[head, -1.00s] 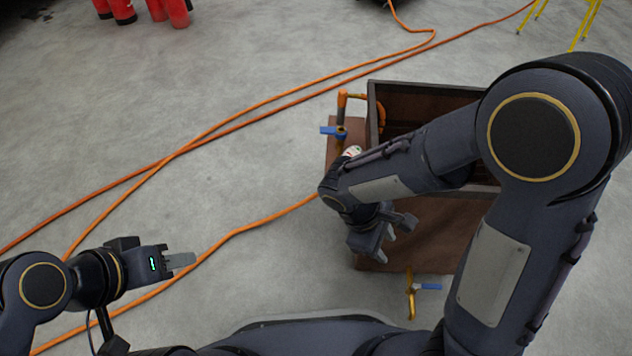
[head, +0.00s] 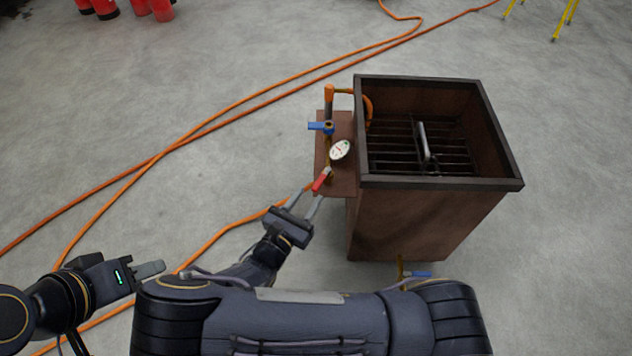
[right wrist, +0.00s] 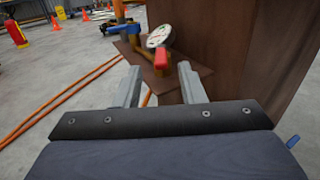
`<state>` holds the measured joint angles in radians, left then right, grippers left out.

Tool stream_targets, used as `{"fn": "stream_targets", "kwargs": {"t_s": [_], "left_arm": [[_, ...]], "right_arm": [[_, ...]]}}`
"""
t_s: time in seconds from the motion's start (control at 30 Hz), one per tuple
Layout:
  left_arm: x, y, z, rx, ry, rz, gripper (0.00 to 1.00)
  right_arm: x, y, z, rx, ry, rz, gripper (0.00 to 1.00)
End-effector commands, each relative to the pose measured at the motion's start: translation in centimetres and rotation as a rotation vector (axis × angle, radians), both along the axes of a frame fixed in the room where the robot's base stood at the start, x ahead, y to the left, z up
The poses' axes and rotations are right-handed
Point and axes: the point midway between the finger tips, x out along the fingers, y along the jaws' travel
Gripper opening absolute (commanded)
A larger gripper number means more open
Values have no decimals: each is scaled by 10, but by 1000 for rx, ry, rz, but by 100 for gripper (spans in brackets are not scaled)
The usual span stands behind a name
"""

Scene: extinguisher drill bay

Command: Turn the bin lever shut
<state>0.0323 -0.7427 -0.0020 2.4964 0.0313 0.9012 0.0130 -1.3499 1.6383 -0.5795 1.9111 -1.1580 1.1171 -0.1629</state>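A brown bin (head: 425,225) stands right of centre in the head view, with a side plate (head: 342,186) on its left. On the plate, a red lever (head: 321,180) sits below a round white gauge (head: 340,150); a blue lever (head: 320,127) is above. Another blue lever (head: 418,274) is low at the bin's front. My right gripper (head: 313,193) is open and empty, its fingertips just short of the red lever. In the right wrist view the red lever (right wrist: 161,60) appears between and beyond the fingers. My left gripper (head: 150,269) is far left, away from the bin; its finger gap is hidden.
An orange pipe (head: 329,97) rises at the plate's far end. Orange hoses (head: 205,130) cross the floor, one running to the plate. A grate (head: 425,152) lies inside the open bin. Red extinguishers (head: 160,9) stand far left.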

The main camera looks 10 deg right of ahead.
Motion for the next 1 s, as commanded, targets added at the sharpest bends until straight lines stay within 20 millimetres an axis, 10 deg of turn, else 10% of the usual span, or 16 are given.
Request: {"fn": "stream_targets", "kwargs": {"t_s": [0.7, 1.0], "left_arm": [[0, 0, -7, 0, 0, 0, 36], [0, 0, -7, 0, 0, 0, 36]], "right_arm": [[41, -41, 0, 2, 1, -3, 36], [41, -40, 0, 3, 0, -3, 0]]}}
